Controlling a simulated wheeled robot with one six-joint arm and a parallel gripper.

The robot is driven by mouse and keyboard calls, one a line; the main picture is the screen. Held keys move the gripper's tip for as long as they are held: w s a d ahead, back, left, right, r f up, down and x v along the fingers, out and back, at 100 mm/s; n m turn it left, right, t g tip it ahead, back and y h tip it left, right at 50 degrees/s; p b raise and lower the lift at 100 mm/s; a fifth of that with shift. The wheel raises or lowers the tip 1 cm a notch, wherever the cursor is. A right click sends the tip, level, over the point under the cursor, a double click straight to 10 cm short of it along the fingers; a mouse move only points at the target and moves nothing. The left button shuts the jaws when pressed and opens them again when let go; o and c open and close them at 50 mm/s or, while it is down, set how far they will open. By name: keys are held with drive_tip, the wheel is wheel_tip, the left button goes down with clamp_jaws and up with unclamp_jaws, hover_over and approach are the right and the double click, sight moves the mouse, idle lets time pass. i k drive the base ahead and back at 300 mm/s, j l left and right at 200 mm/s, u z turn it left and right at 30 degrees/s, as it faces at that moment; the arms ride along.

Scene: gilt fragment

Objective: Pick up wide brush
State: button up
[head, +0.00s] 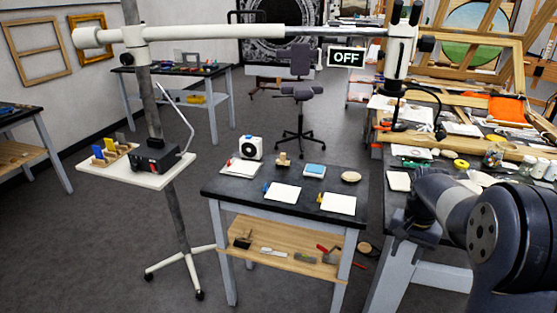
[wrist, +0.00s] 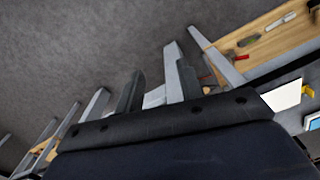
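I cannot tell for certain which thing is the wide brush. On the lower wooden shelf of the small black-topped table (head: 232,187) lie a red-handled tool (head: 327,254), a small pale flat piece (head: 273,252) and a grey-green block (head: 305,257); any bristles are too small to make out. The red-handled tool also shows at the upper right of the wrist view (wrist: 243,57). My gripper (wrist: 158,88) has its two fingers apart over the floor, with nothing seen held between them. In the head view my arm is at the right, beside the small table.
White cards (head: 283,192), a white boxed device (head: 251,147) and a round wooden piece (head: 351,176) are on the small table's top. A stand with a tray (head: 135,178) is to the left. A cluttered workbench (head: 402,152) is at the right.

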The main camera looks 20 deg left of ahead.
sight(282, 162)
drive_tip(key=i+j+u, duration=0.15)
drive_tip(key=i+j, duration=0.2)
drive_tip(key=i+j+u, duration=0.15)
drive_tip(key=i, duration=0.4)
drive_tip(key=i+j+u, duration=0.15)
drive_tip(key=i+j, duration=0.2)
drive_tip(key=i, duration=0.15)
drive_tip(key=i+j+u, duration=0.1)
drive_tip(key=i, duration=0.4)
